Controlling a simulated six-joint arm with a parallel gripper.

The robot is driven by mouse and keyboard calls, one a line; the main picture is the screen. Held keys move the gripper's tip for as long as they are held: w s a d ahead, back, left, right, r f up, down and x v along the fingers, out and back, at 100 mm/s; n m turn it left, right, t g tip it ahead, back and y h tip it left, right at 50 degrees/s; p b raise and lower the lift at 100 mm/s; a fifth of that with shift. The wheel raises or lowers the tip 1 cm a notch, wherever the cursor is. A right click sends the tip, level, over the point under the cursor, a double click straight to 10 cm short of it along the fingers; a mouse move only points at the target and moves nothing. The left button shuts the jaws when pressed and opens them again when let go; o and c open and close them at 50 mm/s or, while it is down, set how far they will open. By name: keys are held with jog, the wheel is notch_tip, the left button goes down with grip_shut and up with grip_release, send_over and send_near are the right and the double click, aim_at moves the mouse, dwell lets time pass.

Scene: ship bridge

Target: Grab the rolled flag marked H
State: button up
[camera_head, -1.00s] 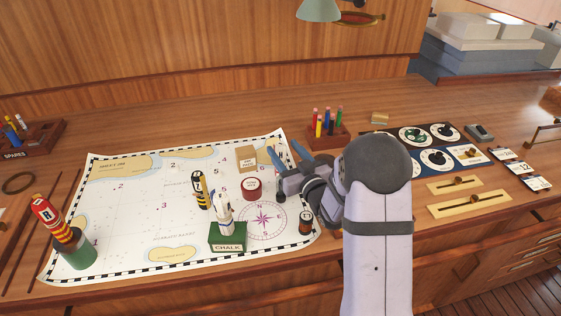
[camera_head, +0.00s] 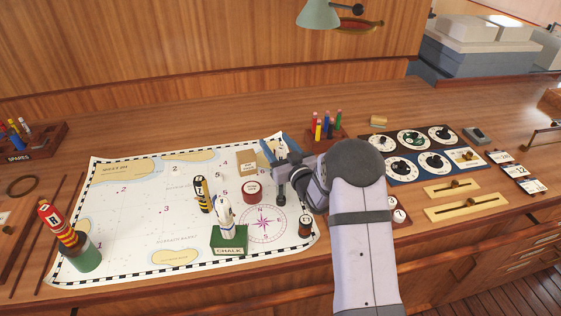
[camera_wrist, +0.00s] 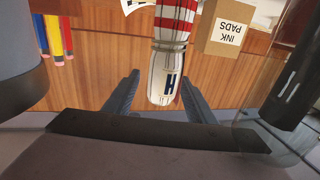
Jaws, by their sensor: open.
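The rolled flag marked H (camera_wrist: 167,78) is white with a dark H and has red-and-white patterning above it in the wrist view. Its white end shows between the two fingers of my gripper (camera_wrist: 158,82), apart from both in the picture; its depth is hard to judge. The gripper is open and empty. In the head view my gripper (camera_head: 276,150) is at the chart's far right corner.
The ink pads box (camera_head: 246,160) stands left of my gripper, and the pen holder (camera_head: 327,137) stands right of it. A red tin (camera_head: 252,191), the chalk box (camera_head: 229,240), a black-and-yellow roll (camera_head: 202,195) and a red roll (camera_head: 53,218) in a green holder stand on the chart (camera_head: 130,215).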

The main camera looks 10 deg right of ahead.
jog(key=shift+w+a, duration=0.15)
jog(key=shift+w, duration=0.35)
grip_shut()
